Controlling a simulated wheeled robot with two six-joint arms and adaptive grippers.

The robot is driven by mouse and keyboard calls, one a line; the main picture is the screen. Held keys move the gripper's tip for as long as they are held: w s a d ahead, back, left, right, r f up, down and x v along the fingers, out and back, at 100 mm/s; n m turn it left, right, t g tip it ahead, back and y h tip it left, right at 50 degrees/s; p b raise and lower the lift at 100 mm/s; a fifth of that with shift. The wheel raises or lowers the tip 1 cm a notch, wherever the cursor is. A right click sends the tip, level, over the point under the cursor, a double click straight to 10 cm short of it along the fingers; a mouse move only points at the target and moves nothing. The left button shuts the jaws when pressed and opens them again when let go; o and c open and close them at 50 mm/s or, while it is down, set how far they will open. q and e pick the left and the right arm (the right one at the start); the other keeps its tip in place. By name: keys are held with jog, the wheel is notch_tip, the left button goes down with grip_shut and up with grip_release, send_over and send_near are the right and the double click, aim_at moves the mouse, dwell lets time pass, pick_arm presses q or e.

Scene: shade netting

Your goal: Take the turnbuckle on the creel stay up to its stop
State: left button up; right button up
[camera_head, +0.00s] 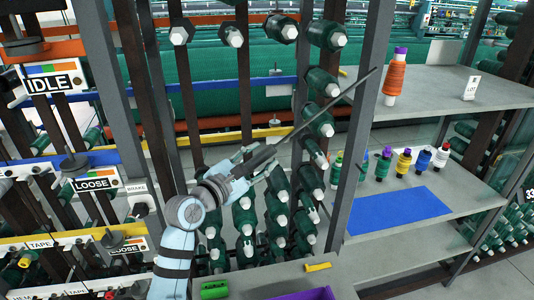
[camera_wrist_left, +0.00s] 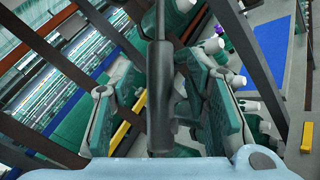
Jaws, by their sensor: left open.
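The creel stay (camera_head: 335,101) is a thin dark rod slanting from lower left to upper right in the head view. The turnbuckle (camera_head: 260,158) looks like the thicker dark body at its lower end. In the left wrist view the turnbuckle (camera_wrist_left: 160,75) is a dark grey cylinder standing near upright in the picture. My left gripper (camera_head: 264,166) is at the turnbuckle. In the left wrist view its two green-padded fingers (camera_wrist_left: 160,108) are open on either side of the cylinder, with gaps showing. The stay's lower end is hidden behind my gripper. My right gripper is not in view.
A grey upright post (camera_head: 358,130) stands right of the stay. Several green bobbins (camera_head: 322,82) on pegs lie close behind it. A shelf (camera_head: 455,88) at right holds an orange spool (camera_head: 394,77). A blue mat (camera_head: 400,216) lies on the lower shelf.

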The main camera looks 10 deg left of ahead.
aim_at(263, 157)
pick_arm(q)
jog(key=x, duration=0.4)
jog(key=shift+a+f, duration=0.1)
jog(key=shift+f, duration=0.1)
jog(key=shift+s+r, duration=0.2)
jog(key=shift+s, duration=0.25)
jog(key=shift+c, duration=0.3)
jog(key=shift+w, duration=0.1)
grip_shut()
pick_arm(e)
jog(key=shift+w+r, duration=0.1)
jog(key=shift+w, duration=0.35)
